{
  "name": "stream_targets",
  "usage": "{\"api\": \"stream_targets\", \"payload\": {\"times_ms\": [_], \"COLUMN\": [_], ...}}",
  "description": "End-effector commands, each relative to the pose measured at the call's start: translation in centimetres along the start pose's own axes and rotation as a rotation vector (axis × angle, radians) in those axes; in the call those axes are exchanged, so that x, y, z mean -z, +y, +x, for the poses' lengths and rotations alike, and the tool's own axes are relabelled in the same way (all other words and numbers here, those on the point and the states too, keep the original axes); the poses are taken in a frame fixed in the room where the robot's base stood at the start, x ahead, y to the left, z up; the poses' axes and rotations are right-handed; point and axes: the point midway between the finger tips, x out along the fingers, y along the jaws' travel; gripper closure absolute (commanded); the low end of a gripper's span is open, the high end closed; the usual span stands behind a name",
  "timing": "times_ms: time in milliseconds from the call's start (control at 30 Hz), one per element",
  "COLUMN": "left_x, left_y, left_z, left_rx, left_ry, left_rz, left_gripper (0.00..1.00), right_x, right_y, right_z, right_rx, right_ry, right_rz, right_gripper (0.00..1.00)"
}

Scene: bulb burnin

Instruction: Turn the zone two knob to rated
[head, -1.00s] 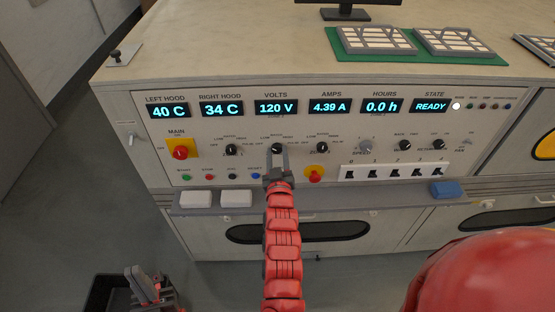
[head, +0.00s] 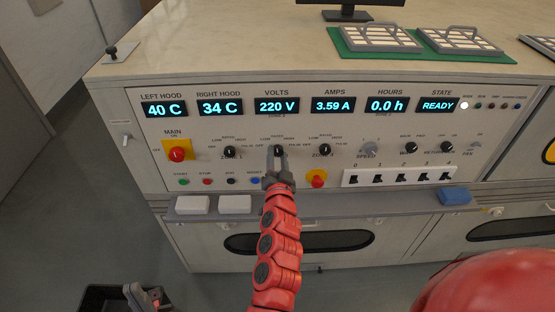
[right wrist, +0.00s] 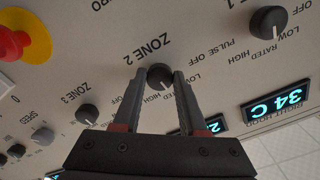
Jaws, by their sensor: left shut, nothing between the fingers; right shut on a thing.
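The zone 2 knob (head: 278,149) is a small black dial in the panel's row of zone knobs. Its white mark appears to point up, toward the RATED label. My right gripper (head: 279,157) is shut on this knob, one finger on each side. The right wrist view shows the knob (right wrist: 159,75) between the two fingertips, with the ZONE 2 lettering beside it. My left gripper (head: 141,296) is low at the left, away from the panel, shut and empty. The volts display (head: 277,106) reads 220 V and the amps display (head: 333,105) reads 3.59 A.
The zone 1 knob (head: 229,152) and zone 3 knob (head: 325,150) flank the held knob. A red and yellow button (head: 317,178) sits below right. A ledge with white blocks (head: 235,203) and a blue block (head: 454,196) runs below the panel.

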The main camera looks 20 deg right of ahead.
Motion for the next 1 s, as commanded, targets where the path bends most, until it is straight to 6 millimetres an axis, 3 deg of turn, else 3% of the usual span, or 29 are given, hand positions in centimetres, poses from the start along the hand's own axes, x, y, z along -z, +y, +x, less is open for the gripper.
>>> {"api": "stream_targets", "payload": {"times_ms": [300, 800, 833, 967, 1000], "left_x": [-0.08, -0.08, -0.09, -0.08, -0.08], "left_y": [0.02, 0.02, 0.02, 0.02, 0.02], "left_z": [-0.46, -0.48, -0.49, -0.48, -0.48], "left_rx": [0.000, 0.000, 0.000, 0.000, 0.000], "left_ry": [0.000, 0.000, 0.000, 0.000, 0.000], "left_rz": [0.000, 0.000, 0.000, 0.000, 0.000], "left_gripper": [1.00, 1.00, 1.00, 1.00, 1.00], "right_x": [-0.09, -0.07, -0.06, -0.05, -0.04], "right_y": [0.01, -0.01, -0.01, -0.01, -0.02], "right_z": [-0.01, -0.02, -0.02, -0.01, -0.01], "right_rx": [0.000, 0.000, -0.001, 0.000, 0.000], "right_ry": [-0.001, -0.002, -0.001, -0.001, -0.001], "right_rz": [0.100, 0.113, 0.113, 0.113, 0.113], "right_gripper": [1.00, 1.00, 0.53, 0.30, 0.29]}}
